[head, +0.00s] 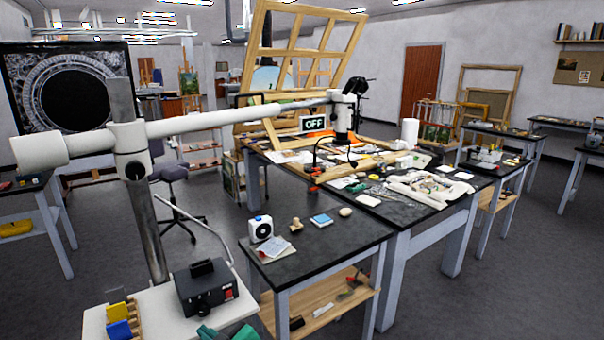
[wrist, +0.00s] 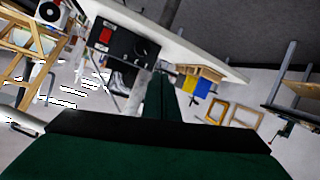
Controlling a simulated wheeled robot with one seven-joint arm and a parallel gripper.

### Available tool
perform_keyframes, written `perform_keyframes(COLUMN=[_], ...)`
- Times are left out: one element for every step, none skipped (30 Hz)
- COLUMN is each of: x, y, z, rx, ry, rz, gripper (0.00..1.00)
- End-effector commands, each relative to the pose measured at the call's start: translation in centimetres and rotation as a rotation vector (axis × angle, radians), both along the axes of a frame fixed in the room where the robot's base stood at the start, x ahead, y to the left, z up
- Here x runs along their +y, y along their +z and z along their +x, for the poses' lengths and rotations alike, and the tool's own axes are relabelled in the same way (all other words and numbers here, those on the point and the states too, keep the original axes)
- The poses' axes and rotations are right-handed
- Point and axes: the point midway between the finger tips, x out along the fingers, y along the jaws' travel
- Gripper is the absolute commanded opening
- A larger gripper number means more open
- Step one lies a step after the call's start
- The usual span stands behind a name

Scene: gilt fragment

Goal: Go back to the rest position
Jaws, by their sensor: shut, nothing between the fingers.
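My gripper (wrist: 163,80) shows in the wrist view as two narrow dark green fingers side by side, shut with nothing between them. The fingertips are over the view of the white board's edge, and no contact shows. In the head view, only dark green parts of my arm show at the bottom edge, and the fingers cannot be made out there.
A white board (head: 240,308) carries a black box with a red switch (head: 206,288) and a rack with yellow and blue pieces (head: 121,320). A metal post (head: 150,235) holds a long white boom (head: 230,118). A black-topped table (head: 325,255) stands to the right.

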Motion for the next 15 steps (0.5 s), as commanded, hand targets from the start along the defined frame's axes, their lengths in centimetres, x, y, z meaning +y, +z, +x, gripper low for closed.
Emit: perform_keyframes(x=[0.1, 0.0, -0.2, -0.4, -0.6, -0.8, -1.1, -1.4, -1.7, -2.0, -2.3, -2.8, -3.2, -3.5, -4.0], y=[-1.1, -1.5, -2.2, -2.6, -3.1, -3.8, -4.3, -4.8, -5.6, -6.1, -6.6, -7.4, -7.9, -8.5, -9.2], z=[-0.7, -0.9, -1.3, -1.5, -1.8, -2.3, -2.7, -3.0, -3.6, -4.0, -4.5, -5.1, -5.6, -6.1, -6.9], rx=[0.015, 0.019, 0.027, 0.032, 0.037, 0.044, 0.049, 0.055, 0.062, 0.066, 0.070, 0.076, 0.081, 0.086, 0.090], ry=[-0.029, -0.051, -0.078, -0.100, -0.121, -0.149, -0.171, -0.194, -0.223, -0.245, -0.267, -0.297, -0.320, -0.342, -0.371], rz=[0.048, 0.074, 0.109, 0.133, 0.156, 0.187, 0.207, 0.228, 0.254, 0.274, 0.291, 0.313, 0.329, 0.344, 0.361], gripper=[0.00, 0.00, 0.00, 0.00, 0.00, 0.00, 0.00, 0.00, 0.00, 0.00, 0.00, 0.00, 0.00, 0.00, 0.00])
